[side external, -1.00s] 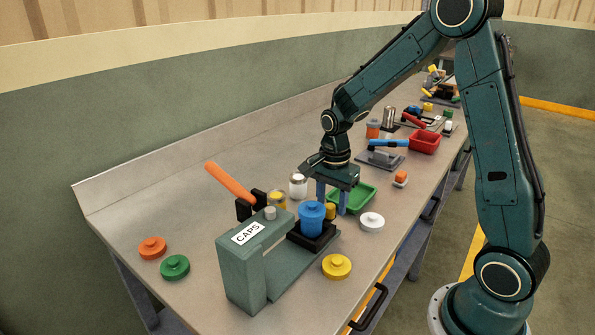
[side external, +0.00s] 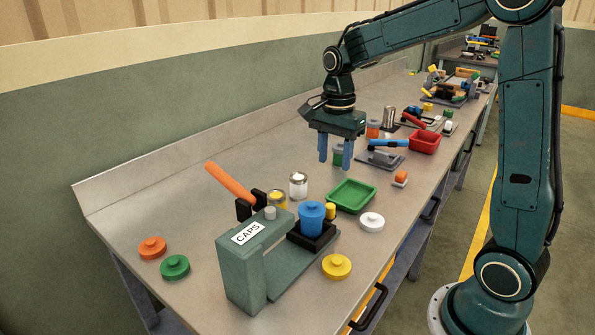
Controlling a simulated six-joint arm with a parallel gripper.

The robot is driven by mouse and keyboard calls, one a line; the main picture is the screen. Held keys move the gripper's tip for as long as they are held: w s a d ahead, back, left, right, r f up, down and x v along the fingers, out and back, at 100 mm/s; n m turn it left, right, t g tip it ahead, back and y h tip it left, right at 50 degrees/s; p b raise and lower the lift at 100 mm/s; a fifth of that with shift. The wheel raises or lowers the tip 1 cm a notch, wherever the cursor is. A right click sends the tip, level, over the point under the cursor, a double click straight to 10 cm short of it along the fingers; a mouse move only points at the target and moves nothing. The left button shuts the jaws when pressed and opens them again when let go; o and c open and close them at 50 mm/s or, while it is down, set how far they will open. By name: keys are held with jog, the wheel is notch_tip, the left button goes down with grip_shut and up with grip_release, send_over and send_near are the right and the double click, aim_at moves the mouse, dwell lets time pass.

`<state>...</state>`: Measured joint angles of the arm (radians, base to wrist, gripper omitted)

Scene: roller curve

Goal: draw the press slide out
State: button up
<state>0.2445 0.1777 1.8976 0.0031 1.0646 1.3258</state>
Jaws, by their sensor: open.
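The green-grey press (side external: 241,270) with a "CAPS" label stands at the near part of the bench. Its orange lever (side external: 231,183) slants up to the left. The black slide (side external: 325,239) sits on the press base, to the right of the press head. A yellow knob (side external: 331,210) shows just behind the jar, at the slide's far side. My gripper (side external: 335,160) is open and empty, fingers down, clear above the bench and beyond the slide. It touches nothing that I can see.
A green tray (side external: 352,195) lies just beyond the slide. White (side external: 372,221), yellow (side external: 337,265), green (side external: 175,266) and orange (side external: 152,247) caps lie around the press. Two jars (side external: 298,185) stand behind it. A blue-handled tool (side external: 387,144) and a red tray (side external: 425,142) are farther back.

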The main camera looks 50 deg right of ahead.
jog(key=shift+r, duration=0.8)
jog(key=s+a+r+n+t, duration=0.2)
jog(key=s+a+n, duration=0.2)
jog(key=s+n, duration=0.5)
jog(key=s+a+r+n+t, duration=0.1)
jog(key=s+a+n+t, duration=0.2)
jog(key=s+n, duration=0.6)
jog(key=shift+s+a+r+t, duration=0.35)
jog(key=shift+s+a, duration=0.25)
jog(key=shift+a, duration=0.55)
